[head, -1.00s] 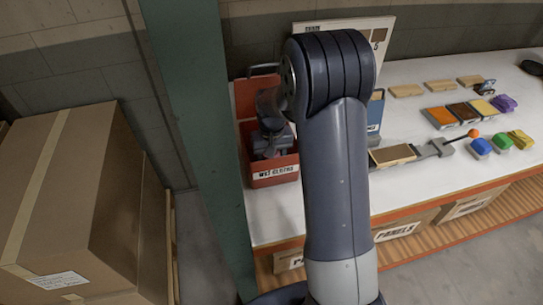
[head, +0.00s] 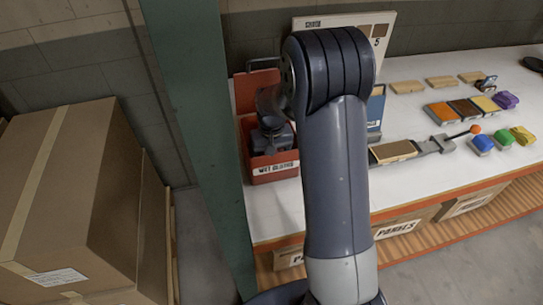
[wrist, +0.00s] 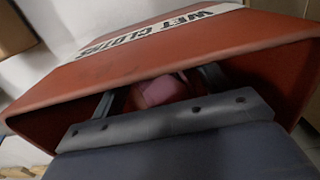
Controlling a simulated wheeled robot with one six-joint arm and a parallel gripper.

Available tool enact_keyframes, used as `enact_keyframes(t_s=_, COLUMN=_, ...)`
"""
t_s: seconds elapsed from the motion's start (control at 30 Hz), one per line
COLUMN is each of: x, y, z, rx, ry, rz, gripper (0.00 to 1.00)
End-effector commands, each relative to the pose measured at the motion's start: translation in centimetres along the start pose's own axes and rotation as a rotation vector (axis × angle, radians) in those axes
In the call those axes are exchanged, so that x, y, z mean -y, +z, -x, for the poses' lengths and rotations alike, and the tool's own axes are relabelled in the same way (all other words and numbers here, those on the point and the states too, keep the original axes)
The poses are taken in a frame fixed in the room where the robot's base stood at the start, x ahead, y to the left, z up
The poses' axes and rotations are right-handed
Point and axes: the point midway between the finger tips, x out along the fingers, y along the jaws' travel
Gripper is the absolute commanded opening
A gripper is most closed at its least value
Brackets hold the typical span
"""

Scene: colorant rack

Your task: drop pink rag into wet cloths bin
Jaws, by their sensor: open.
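The red wet cloths bin (head: 283,160) stands at the left end of the white bench, its white label facing front and its red lid (head: 258,88) raised behind. In the wrist view, the bin's wall (wrist: 190,45) and label fill the upper part. My gripper (head: 271,137) reaches down into the bin's mouth. In the wrist view, my gripper (wrist: 160,90) is open with its fingers apart inside the bin. The pink rag (wrist: 160,92) shows between and beyond the fingers, within the bin. I cannot tell whether it touches a finger. The rag is hidden in the head view.
A green post (head: 195,140) stands just left of the bin, with large cardboard boxes (head: 75,190) beyond it. Coloured blocks and cloths (head: 480,105) lie on the right of the bench.

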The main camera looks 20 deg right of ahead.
Motion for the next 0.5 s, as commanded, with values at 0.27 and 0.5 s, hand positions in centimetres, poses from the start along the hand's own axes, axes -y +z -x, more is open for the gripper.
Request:
enact_keyframes(t_s=0.27, x=0.0, y=0.0, z=0.7, rx=-0.001, ry=0.000, rz=0.000, gripper=0.74)
enact_keyframes(t_s=0.5, x=0.0, y=-0.1, z=4.5, rx=-0.009, ry=0.000, rz=0.000, gripper=0.74)
